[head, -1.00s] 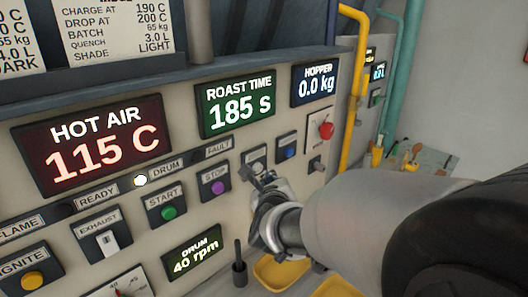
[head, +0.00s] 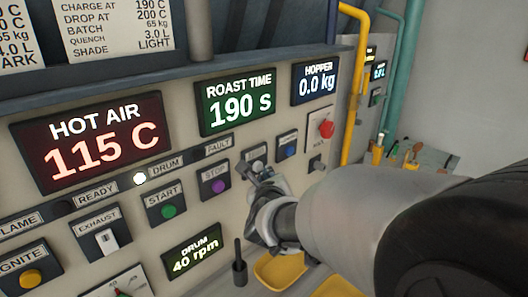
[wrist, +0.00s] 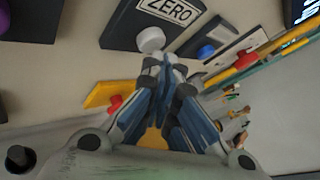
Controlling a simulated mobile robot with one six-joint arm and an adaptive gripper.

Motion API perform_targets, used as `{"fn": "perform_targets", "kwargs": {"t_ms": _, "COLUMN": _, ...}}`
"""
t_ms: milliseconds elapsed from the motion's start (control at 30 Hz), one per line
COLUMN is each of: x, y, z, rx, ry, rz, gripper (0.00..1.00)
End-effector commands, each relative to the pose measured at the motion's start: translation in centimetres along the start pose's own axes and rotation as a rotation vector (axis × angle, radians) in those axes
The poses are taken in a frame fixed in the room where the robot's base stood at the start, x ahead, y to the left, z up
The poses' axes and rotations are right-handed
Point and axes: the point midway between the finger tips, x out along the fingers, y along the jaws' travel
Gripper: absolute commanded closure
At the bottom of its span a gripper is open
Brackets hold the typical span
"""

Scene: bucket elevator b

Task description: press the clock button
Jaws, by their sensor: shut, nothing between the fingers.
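A white button (wrist: 151,39) on a dark plate labelled ZERO shows in the wrist view. It also shows in the head view (head: 258,165), below and right of the green ROAST TIME display (head: 236,103), which reads 190 s. No label reading "clock" can be read. My gripper (wrist: 165,64) is shut and empty. Its fingertips are just below and right of the white button in the wrist view. In the head view, my gripper (head: 261,175) is close to that button; I cannot tell whether it touches.
A blue button (head: 290,150) sits to the right of the white one, and a purple button (head: 219,187) to the left. A red knob (head: 326,129) is farther right. A black lever (head: 239,268) and yellow trays (head: 280,270) are below. A yellow pipe (head: 356,90) runs at the right.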

Motion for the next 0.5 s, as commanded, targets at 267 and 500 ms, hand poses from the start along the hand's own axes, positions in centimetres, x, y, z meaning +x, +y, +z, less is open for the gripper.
{"fn": "perform_targets", "kwargs": {"t_ms": 267, "x": 0.25, "y": 0.2, "z": 0.19, "rx": -0.001, "ry": -0.001, "rz": 0.0, "gripper": 1.0}}
{"fn": "perform_targets", "kwargs": {"t_ms": 500, "x": 0.46, "y": 0.36, "z": 0.31, "rx": 0.0, "ry": 0.0, "rz": 0.0, "gripper": 1.0}}
